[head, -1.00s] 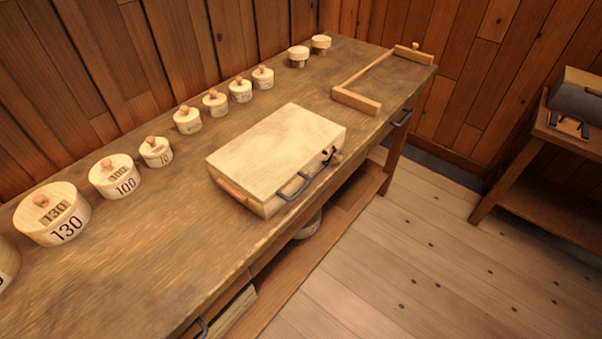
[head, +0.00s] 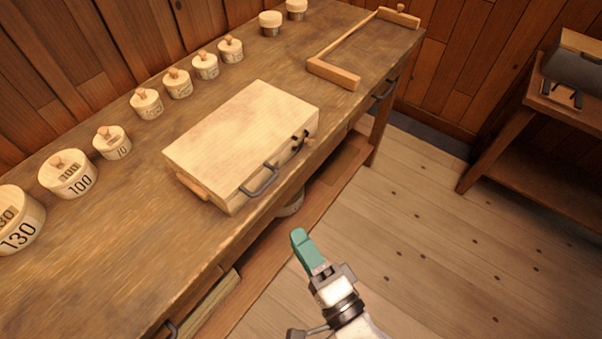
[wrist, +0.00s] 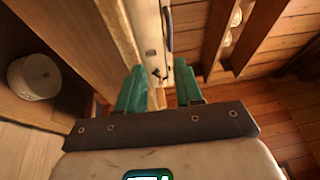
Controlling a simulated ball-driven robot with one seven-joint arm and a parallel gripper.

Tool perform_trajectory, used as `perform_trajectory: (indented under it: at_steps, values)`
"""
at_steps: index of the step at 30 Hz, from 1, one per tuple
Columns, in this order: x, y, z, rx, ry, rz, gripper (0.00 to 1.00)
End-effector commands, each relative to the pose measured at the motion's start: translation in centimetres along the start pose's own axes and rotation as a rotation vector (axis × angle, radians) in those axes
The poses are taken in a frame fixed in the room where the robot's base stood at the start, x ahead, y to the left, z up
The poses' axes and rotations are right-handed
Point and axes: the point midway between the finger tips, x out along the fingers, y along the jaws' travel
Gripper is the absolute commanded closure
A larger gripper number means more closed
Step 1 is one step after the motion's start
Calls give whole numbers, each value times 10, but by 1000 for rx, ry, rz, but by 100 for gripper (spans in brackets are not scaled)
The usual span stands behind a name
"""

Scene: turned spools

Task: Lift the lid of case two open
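A pale wooden case (head: 240,135) lies flat and closed on the workbench in the head view; no number on it can be read. A dark handle (head: 260,182) and dark latch fittings (head: 300,140) are on its front side. My gripper (head: 303,245) has teal fingers and is in front of the bench, below and apart from the case. In the wrist view (wrist: 160,88) its two fingers stand apart with nothing held between them. The case's front side (wrist: 150,35) shows ahead, beyond the fingers, with the handle (wrist: 168,28) on it.
Several lidded round boxes (head: 68,175) line the back of the workbench (head: 110,255). A wooden frame-like tool (head: 333,73) lies at its far end. A round box (wrist: 35,75) sits on the shelf under the bench. A side table (head: 530,165) stands at right; the floor between is clear.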

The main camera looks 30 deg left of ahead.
Motion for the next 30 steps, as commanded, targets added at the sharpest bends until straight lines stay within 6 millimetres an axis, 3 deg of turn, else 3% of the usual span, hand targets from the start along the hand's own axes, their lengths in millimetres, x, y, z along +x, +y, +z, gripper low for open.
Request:
perform_trajectory:
  at_steps: [8,22,30]
  values:
    - [22,-12,7,110,24,-68,64]
    - [100,-18,4,106,23,-66,64]
    - [118,-16,4,105,24,-65,64]
